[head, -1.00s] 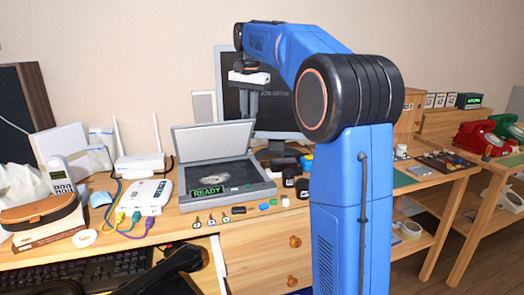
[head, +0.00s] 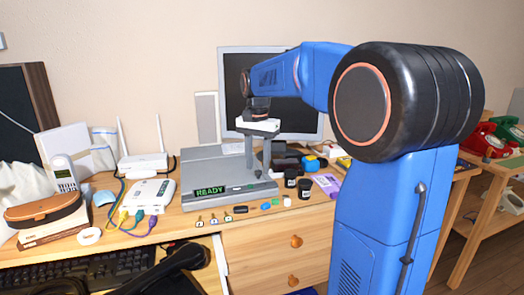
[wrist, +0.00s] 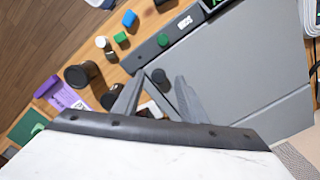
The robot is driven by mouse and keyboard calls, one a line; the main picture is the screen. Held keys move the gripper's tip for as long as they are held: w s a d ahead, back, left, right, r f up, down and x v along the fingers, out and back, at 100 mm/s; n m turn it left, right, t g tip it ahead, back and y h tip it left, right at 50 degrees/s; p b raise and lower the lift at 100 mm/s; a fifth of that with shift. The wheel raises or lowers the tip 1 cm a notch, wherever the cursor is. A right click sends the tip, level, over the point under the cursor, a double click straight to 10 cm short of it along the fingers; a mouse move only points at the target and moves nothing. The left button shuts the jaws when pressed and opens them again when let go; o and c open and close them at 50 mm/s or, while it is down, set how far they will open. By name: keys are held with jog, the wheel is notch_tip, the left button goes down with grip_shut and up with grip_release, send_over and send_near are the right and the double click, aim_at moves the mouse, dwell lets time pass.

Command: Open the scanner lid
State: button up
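The scanner (head: 235,199) stands on the desk, with a green READY display (head: 210,191) on its front edge. Its grey lid (head: 205,168) lies flat over the glass in the head view. The lid also shows as a broad grey surface in the wrist view (wrist: 235,75). My gripper (head: 258,167) points down over the right part of the scanner. Its two fingers stand apart with nothing held between them in the wrist view (wrist: 160,82). I cannot tell whether the fingertips touch the scanner.
Two dark jars (head: 291,180), a purple packet (head: 327,184) and small coloured blocks lie right of and in front of the scanner. A monitor (head: 232,75) stands behind. A white router (head: 152,195) with cables is to the left. A keyboard (head: 90,274) lies at front left.

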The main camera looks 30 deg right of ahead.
jog(key=shift+s+f, duration=0.15)
jog(key=shift+f, duration=0.35)
notch_tip(320, 180, up, 17)
jog(key=s+a+f+n+t, duration=0.1)
jog(key=s+a+f+n, duration=0.1)
jog(key=s, duration=0.3)
jog(key=s+a+f+n, duration=0.2)
jog(key=s+f, duration=0.3)
jog(key=shift+s+a+t, duration=0.35)
jog(key=shift+s+t, duration=0.05)
dwell(0.4)
jog(key=w+d+r+m+g, duration=0.1)
jog(key=w+d+r+m, duration=0.1)
jog(key=w+r, duration=0.25)
jog(key=w+d+r+m+g, duration=0.1)
jog(key=w+d+r+m, duration=0.15)
jog(key=w, duration=0.35)
notch_tip(320, 180, down, 17)
jog(key=shift+w+d+f, duration=0.1)
jog(key=shift+w, duration=0.05)
dwell(0.5)
